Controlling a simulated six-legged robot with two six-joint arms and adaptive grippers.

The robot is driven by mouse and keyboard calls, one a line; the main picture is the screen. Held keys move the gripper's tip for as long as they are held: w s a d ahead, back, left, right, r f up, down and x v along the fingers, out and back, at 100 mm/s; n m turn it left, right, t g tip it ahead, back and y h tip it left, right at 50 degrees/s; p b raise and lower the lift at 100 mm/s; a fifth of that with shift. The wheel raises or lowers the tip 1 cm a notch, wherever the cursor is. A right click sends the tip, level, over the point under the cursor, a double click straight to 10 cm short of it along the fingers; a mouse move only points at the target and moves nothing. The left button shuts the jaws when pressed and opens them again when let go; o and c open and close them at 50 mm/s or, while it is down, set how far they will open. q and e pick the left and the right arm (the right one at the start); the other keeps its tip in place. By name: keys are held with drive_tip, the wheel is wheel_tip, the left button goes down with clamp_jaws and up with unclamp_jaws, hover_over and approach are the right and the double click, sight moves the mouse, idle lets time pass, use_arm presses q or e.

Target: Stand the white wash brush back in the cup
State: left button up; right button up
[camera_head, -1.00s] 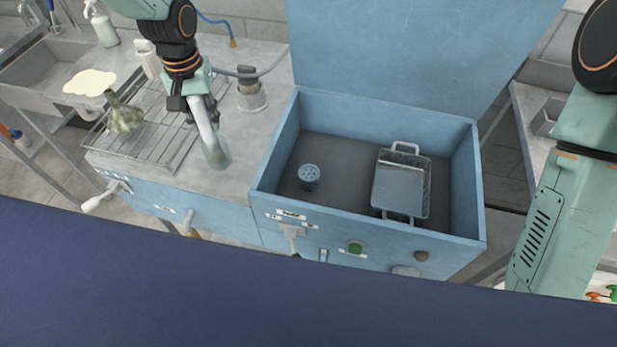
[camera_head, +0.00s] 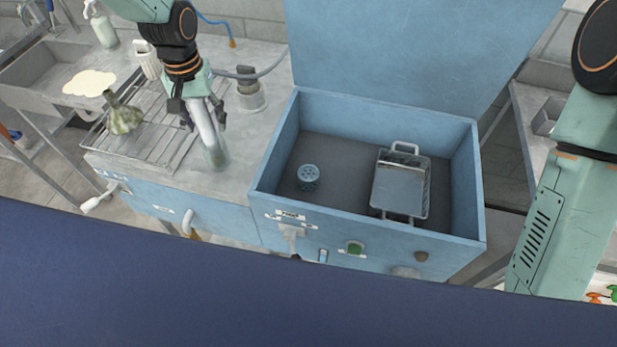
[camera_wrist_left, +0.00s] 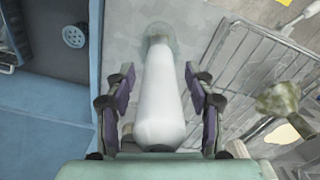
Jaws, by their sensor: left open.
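The white wash brush (camera_head: 205,128) stands nearly upright on the counter, its lower end inside a small translucent cup (camera_head: 217,156). The cup is at the counter's front right, beside the blue basin. My left gripper (camera_head: 203,116) is open around the brush's handle from above. In the left wrist view the brush (camera_wrist_left: 160,100) lies between the spread fingers, with gaps on both sides, and the cup (camera_wrist_left: 160,36) shows at its far end. The bristles are hard to make out. My right gripper is out of view; only my right arm shows at the right edge.
A wire rack (camera_head: 160,140) with a greenish bulb-shaped object (camera_head: 124,116) is left of the brush. A grey-topped pot (camera_head: 249,92) stands behind.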

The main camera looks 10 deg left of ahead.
use_arm(q)
wheel_tip(320, 180, up, 12)
idle(0.4)
drive_tip(key=shift+f, duration=0.1)
idle(0.6)
